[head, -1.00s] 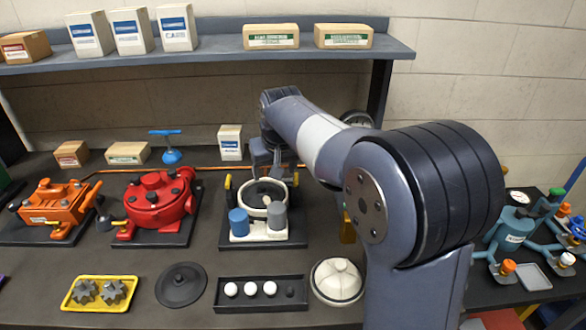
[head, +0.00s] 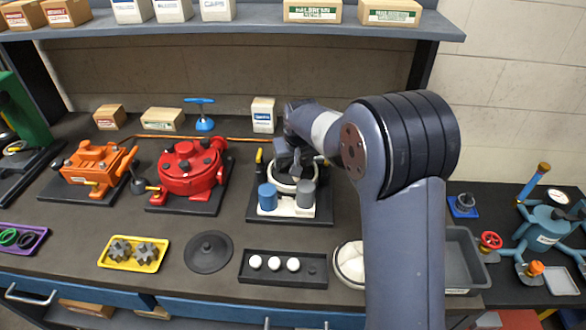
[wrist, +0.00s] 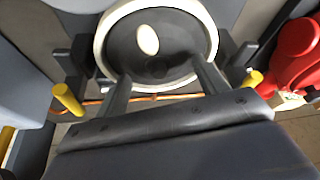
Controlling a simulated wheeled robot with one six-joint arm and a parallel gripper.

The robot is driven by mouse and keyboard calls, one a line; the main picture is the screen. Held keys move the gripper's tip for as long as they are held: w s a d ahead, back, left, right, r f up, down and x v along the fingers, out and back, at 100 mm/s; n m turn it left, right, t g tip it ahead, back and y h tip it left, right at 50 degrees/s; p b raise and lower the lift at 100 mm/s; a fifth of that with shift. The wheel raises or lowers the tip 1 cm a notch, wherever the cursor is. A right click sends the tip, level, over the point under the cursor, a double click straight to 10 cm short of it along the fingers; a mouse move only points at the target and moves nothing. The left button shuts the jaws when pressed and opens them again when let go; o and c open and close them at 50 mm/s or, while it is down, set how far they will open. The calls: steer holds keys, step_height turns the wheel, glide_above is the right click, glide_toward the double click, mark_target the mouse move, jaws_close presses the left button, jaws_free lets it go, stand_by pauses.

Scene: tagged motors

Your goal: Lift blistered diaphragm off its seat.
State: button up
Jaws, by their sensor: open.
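The blistered diaphragm (wrist: 185,38) is a dark round disc with a pale oval blister (wrist: 148,40) on it. It lies inside the white ring seat (wrist: 209,22) of the pump. In the head view this white-ringed pump (head: 290,211) stands on a black base, with a blue and a grey cylinder at its front. My gripper (wrist: 161,70) is open, its two fingers spread over the near part of the disc, with nothing between them. Whether the fingertips touch the disc cannot be told. In the head view my gripper (head: 296,168) is over the ring and partly hides the disc.
A plain dark disc (head: 208,252) lies on the bench, beside a black tray (head: 265,279) with white balls. A red pump (head: 190,170) stands to the left. A white dome (head: 349,262) is partly behind my arm. The shelf (head: 250,32) overhangs the back.

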steer(key=shift+w+f, duration=0.15)
steer(key=shift+f, duration=0.15)
steer(key=shift+c, duration=0.3)
steer(key=c, duration=0.9)
steer(key=shift+s+f, duration=0.15)
steer(key=shift+s, duration=0.05)
jaws_close()
